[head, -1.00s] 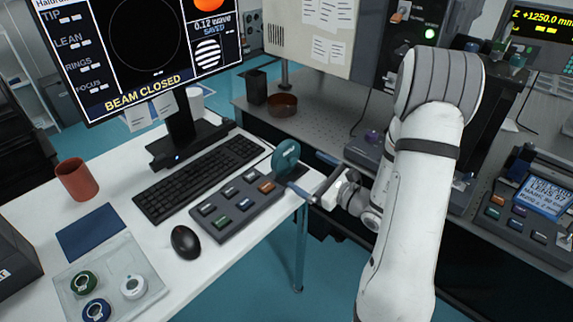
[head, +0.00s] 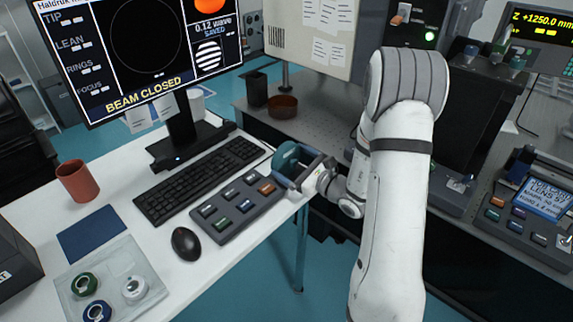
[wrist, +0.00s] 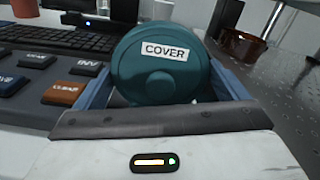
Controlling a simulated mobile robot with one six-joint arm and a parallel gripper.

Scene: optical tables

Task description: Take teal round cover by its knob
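The teal round cover (head: 286,158) stands on edge by the far right end of the button console. In the wrist view the cover (wrist: 140,72) shows a white COVER label, and a small round knob (wrist: 161,84) on its face points toward me. My gripper (head: 303,168) is open, with one finger to each side of the cover. In the wrist view the gripper's fingers (wrist: 165,88) reach past the left and right of the knob, wide apart. I cannot tell whether they touch the cover's rim. The cover's lower edge is hidden behind the gripper body.
The white desk (head: 225,265) ends just below the gripper. A brown round dish (head: 283,107) sits on the optical table behind.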

